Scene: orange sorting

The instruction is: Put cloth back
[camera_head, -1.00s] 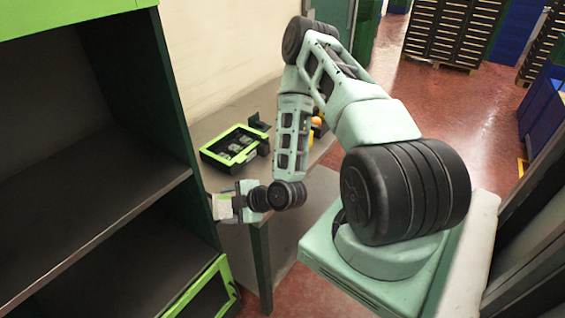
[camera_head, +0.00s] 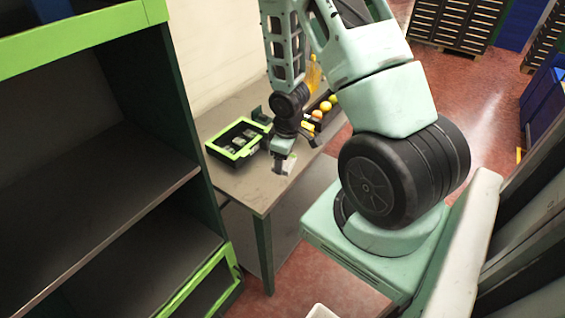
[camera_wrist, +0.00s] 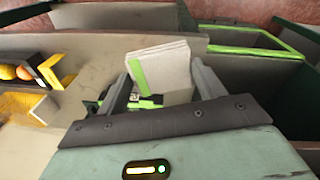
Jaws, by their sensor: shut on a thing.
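My gripper (camera_head: 283,163) is above the front part of the grey table (camera_head: 252,193) in the head view. It is shut on a folded pale cloth with a green stripe (camera_wrist: 160,72), which shows between the two fingers in the wrist view. The head view does not make clear whether the cloth touches the table.
A green-rimmed black box (camera_head: 239,141) with several items stands on the table, left of my gripper. Oranges (camera_head: 326,106) lie in a dark tray near yellow things, behind my gripper.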

